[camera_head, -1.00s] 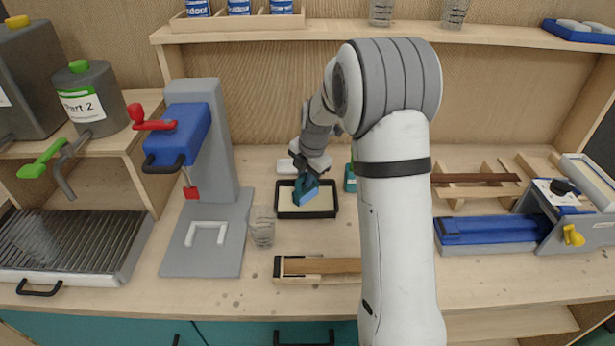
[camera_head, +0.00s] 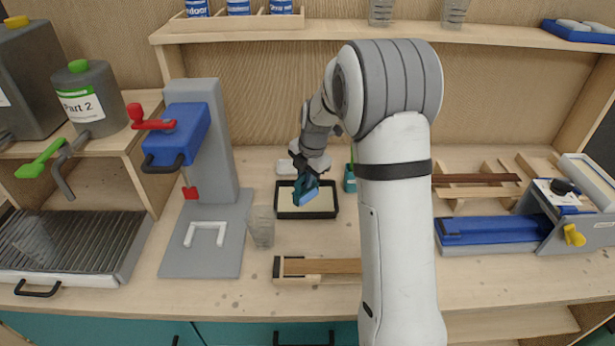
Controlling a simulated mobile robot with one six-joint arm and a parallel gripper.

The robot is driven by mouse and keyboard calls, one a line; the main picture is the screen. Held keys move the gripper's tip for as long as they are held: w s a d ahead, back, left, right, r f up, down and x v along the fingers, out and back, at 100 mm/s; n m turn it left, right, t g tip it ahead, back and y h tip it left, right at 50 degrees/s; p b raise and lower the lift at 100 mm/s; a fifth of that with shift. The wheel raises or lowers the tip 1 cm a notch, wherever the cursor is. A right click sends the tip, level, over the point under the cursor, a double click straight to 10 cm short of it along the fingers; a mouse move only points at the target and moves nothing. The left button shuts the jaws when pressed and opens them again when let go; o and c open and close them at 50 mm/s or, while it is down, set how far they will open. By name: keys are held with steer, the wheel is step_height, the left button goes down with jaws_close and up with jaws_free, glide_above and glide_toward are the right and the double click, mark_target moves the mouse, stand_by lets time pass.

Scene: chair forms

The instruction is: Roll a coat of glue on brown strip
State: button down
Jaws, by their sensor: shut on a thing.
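My gripper (camera_head: 306,180) is shut on a blue roller (camera_head: 308,198) and holds it over a black tray (camera_head: 278,203) with a cream layer, likely glue, inside. The roller is tilted; I cannot tell whether it touches the layer. A brown strip (camera_head: 335,266) lies in a pale wooden holder (camera_head: 297,279) near the front of the bench. Its right end is hidden behind my arm. A darker brown strip (camera_head: 475,178) lies on a wooden rack at the right.
A clear cup (camera_head: 262,226) stands just left of the tray. A small green-and-teal item (camera_head: 350,178) is right of it, close to my arm. A grey press (camera_head: 215,240) stands at left, a blue clamp device (camera_head: 490,230) at right. Bench between tray and holder is clear.

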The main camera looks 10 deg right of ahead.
steer(key=shift+f, duration=0.1)
steer(key=shift+r+p, duration=1.55)
steer(key=shift+r, duration=2.05)
